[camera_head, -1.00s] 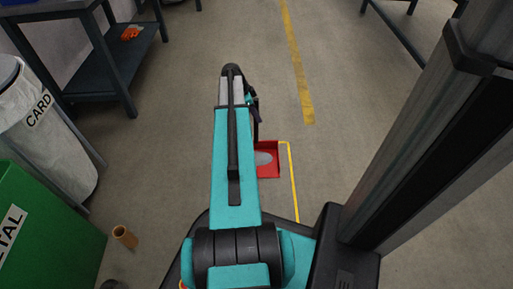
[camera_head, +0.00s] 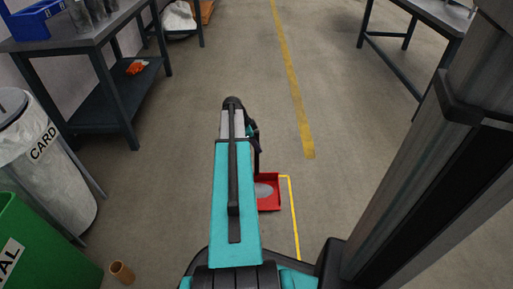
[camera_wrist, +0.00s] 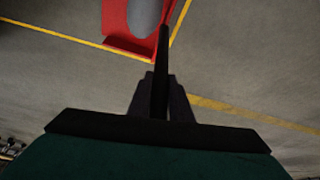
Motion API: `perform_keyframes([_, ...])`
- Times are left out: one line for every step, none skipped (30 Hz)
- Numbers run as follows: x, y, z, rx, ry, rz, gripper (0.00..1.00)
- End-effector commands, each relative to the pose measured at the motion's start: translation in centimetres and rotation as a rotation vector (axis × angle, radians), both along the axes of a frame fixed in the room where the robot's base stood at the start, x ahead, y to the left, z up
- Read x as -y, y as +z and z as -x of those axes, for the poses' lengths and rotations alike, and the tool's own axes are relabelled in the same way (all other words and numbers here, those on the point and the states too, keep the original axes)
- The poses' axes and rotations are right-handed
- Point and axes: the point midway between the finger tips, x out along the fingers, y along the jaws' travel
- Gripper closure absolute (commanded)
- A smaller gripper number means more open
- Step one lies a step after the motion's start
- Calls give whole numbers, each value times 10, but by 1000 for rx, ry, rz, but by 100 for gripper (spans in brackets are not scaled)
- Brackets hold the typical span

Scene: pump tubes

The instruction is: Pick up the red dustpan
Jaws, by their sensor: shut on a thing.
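The red dustpan (camera_head: 270,204) shows in the head view just right of my arm, inside the corner of a yellow floor line. A grey patch lies in its pan. In the wrist view the red pan (camera_wrist: 118,30) is at the top, and its dark upright handle (camera_wrist: 163,55) runs down between my fingers. My gripper (camera_wrist: 160,82) is shut on this handle. In the head view my arm hides most of the gripper. I cannot tell whether the pan touches the floor.
A dark workbench (camera_head: 100,85) stands at the left with orange gloves (camera_head: 136,68) on its lower shelf. A CARD bin (camera_head: 45,185), a green bin (camera_head: 40,250) and a brown tube (camera_head: 121,272) are at lower left. Another table (camera_head: 432,18) is at upper right. The middle floor is clear.

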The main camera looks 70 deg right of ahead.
Motion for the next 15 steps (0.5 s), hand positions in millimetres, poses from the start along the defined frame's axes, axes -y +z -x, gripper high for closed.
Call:
perform_keyframes([0, 8, 0, -1, 0, 1, 100])
perform_keyframes([0, 9, 0, 0, 0, 0, 100])
perform_keyframes([0, 12, 0, -1, 0, 1, 100])
perform_keyframes([0, 14, 0, 0, 0, 0, 100])
perform_keyframes([0, 17, 0, 0, 0, 1, 100])
perform_keyframes([0, 20, 0, 0, 0, 1, 100])
perform_keyframes([0, 23, 0, 0, 0, 1, 100])
perform_keyframes([0, 25, 0, 0, 0, 1, 100])
perform_keyframes([-5, 23, 2, 0, 1, 0, 100])
perform_keyframes([-8, 23, 2, 0, 1, 0, 100])
perform_keyframes([-10, 23, 3, 0, 1, 0, 100])
perform_keyframes([-13, 23, 4, 0, 1, 0, 100])
perform_keyframes([-16, 24, 4, 0, 1, 0, 100])
perform_keyframes([-18, 24, 5, 0, 1, 0, 100])
perform_keyframes([-22, 24, 6, 0, 1, 0, 100])
